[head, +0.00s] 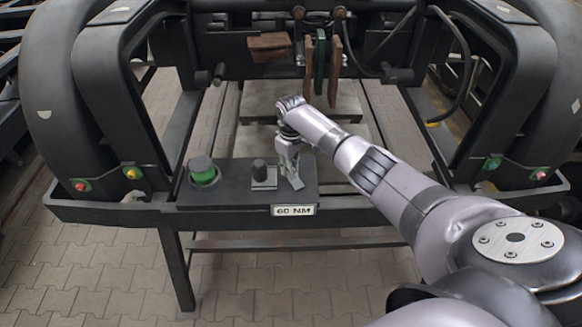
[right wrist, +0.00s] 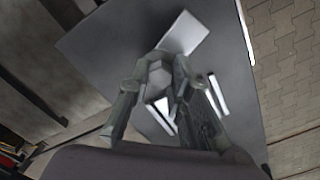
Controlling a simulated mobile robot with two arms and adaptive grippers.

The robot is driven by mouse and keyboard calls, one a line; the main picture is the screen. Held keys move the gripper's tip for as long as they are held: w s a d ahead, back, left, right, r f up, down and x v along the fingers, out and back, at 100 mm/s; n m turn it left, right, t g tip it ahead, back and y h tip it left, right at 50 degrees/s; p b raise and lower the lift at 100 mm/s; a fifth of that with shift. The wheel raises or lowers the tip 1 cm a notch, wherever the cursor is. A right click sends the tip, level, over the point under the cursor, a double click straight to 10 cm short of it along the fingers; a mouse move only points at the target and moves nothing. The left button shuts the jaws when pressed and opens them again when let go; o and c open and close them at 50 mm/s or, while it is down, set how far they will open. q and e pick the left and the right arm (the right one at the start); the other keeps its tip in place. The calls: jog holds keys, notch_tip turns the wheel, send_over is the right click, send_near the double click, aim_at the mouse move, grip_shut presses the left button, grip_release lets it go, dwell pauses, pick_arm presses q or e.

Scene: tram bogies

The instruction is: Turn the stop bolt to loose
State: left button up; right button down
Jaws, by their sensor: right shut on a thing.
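My right gripper (head: 292,178) reaches down onto the dark plate, just above the "60 NM" label (head: 293,210). In the right wrist view its fingers (right wrist: 158,88) are closed around a grey hexagonal head, which I take to be the stop bolt (right wrist: 157,70). In the head view the gripper mostly hides this bolt. A pale wedge-shaped mark (right wrist: 162,108) and a white bar (right wrist: 217,95) lie near the fingers; the turned position of the bolt cannot be read clearly. My left gripper is not in view.
On the dark plate (head: 235,198), left of the gripper, stand a short dark post (head: 262,172) on a pale square base and a green-collared knob (head: 203,170). The black bogie frame (head: 110,85) surrounds it. Brown and green upright plates (head: 320,65) stand behind.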

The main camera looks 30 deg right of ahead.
jog(key=n, duration=0.4)
jog(key=shift+n, duration=0.3)
jog(key=n, duration=0.3)
jog(key=shift+n+b, duration=0.3)
jog(key=shift+n, duration=0.1)
jog(key=n, duration=0.3)
jog(key=shift+r+n+b, duration=0.1)
jog(key=shift+n+b, duration=0.35)
jog(key=shift+n, duration=1.55)
jog(key=c, duration=1.5)
grip_release()
jog(key=shift+o, duration=0.2)
notch_tip(320, 180, up, 12)
